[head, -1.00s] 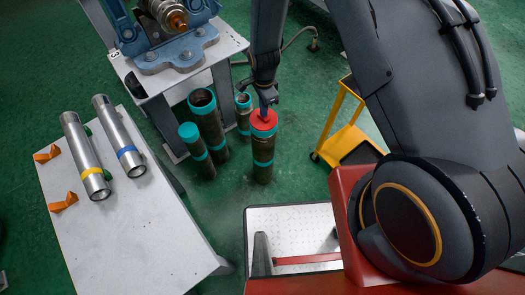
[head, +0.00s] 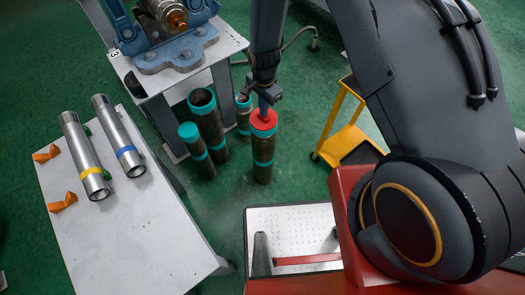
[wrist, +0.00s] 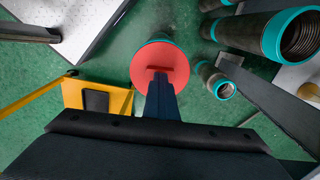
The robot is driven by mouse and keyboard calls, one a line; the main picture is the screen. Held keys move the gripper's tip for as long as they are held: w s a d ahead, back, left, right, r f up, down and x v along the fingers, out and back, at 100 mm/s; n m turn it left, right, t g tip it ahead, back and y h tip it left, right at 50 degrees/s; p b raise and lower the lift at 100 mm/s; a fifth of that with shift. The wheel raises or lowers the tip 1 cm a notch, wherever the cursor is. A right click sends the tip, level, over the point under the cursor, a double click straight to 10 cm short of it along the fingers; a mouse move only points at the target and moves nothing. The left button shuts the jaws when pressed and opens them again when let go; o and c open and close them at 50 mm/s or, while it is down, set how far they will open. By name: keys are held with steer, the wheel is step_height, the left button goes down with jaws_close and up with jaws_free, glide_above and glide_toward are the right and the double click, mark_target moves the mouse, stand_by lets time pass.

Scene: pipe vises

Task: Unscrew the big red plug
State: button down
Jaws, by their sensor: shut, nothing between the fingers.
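The big red plug (head: 264,123) sits in the top of an upright dark pipe (head: 263,160) with teal bands, standing on the green floor. My gripper (head: 265,105) points down at the top of the plug. In the wrist view my gripper (wrist: 160,85) is shut, with its tips at the middle of the disc by the slot. I cannot tell whether the tips touch the plug. Nothing shows between the fingers.
Several teal-ended pipes (head: 206,120) stand left of the plugged pipe, close to a vise table (head: 225,45). A yellow cart (head: 345,125) is to the right. A white table (head: 150,225) with two steel pipes is at the left. Green floor is clear in front of the plugged pipe.

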steer(key=n, duration=1)
steer(key=shift+n+b, duration=0.4)
steer(key=n, duration=0.2)
steer(key=shift+n, duration=0.3)
steer(key=n+b, duration=0.1)
steer(key=n, duration=1)
steer(key=shift+r+n, duration=0.1)
steer(key=shift+n, duration=0.3)
steer(key=c, duration=2)
jaws_free()
steer(key=shift+c, duration=0.2)
